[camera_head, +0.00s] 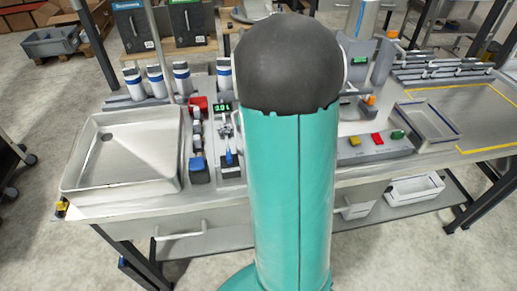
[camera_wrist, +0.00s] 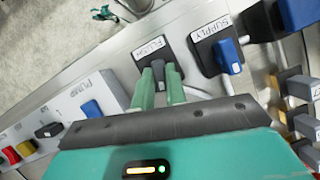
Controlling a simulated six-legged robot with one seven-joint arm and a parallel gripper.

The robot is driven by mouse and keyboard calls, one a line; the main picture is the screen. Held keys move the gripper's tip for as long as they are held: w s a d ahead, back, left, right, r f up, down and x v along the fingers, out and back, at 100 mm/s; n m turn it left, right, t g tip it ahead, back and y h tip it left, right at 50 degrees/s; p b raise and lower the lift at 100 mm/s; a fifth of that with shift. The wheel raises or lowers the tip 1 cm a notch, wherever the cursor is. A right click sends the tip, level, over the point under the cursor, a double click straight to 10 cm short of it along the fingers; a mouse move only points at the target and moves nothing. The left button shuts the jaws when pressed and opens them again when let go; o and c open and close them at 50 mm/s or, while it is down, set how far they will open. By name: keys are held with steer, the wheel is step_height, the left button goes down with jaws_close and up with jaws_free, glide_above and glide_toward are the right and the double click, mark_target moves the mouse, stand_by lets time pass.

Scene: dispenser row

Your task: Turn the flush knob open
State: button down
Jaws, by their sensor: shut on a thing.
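In the wrist view, the flush knob (camera_wrist: 159,72) is a dark grey handle on a dark square base, just below a white label reading FLUSH (camera_wrist: 150,48). My gripper (camera_wrist: 158,78) has its two green fingers on either side of the knob and is shut on it. The knob's lower part is hidden between the fingers and my gripper body. In the head view, my teal arm hides the gripper and the flush knob.
A blue knob labelled SUPPLY (camera_wrist: 229,56) stands close to the right of my fingers. A blue PUMP switch (camera_wrist: 91,109) is at left. In the head view, a sink (camera_head: 120,184) is left of my arm, and a button box (camera_head: 375,147) and tray (camera_head: 429,124) are right.

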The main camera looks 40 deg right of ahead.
steer(key=shift+n+g+h, duration=0.3)
steer(key=shift+n+h, duration=0.3)
steer(key=shift+n, duration=0.9)
steer(key=c, duration=1.4)
jaws_free()
steer(key=shift+c, duration=0.2)
steer(key=v, duration=1.4)
steer(key=shift+w+a+f, duration=0.1)
